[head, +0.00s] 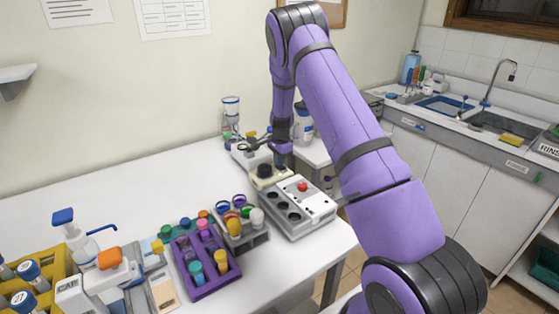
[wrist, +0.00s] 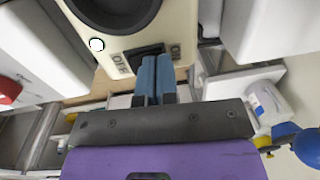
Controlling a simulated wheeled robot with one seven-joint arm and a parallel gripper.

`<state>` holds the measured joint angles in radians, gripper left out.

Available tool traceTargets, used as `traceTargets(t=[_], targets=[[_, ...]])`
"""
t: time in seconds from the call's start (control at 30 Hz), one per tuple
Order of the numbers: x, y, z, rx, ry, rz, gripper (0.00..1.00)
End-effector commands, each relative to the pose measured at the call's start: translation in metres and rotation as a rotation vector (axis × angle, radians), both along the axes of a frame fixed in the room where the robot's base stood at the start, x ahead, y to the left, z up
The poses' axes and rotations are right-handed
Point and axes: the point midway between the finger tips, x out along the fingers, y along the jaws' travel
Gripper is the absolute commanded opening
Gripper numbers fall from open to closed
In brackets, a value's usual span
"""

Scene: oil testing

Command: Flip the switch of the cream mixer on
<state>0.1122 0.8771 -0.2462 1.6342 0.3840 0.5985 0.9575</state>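The cream mixer (head: 266,183) stands on the white table behind the grey block, with a round black top. In the wrist view the cream mixer (wrist: 185,25) fills the upper middle, showing part of its dark round top. Its black switch (wrist: 146,51) is on the near face, between an OFF label at left and an ON label at right. My gripper (wrist: 156,62) has its two blue fingers together, with nothing visible between them. The fingertips overlap the switch's lower edge; I cannot tell whether they touch. In the head view my gripper (head: 281,158) is just behind the mixer, partly hidden.
A grey block with a red button (head: 302,187) stands right in front of the mixer. Purple (head: 207,271) and grey (head: 250,243) tube racks stand to the left. A white bottle (wrist: 266,103) is right of my gripper in the wrist view. The table's left rear is clear.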

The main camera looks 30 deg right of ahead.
Motion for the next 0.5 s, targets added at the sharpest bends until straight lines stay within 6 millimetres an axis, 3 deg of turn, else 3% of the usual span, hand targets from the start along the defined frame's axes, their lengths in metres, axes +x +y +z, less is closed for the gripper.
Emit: traceTargets(t=[0.5], targets=[[-0.013, 0.0, 0.001, 0.003, 0.005, -0.003, 0.0]])
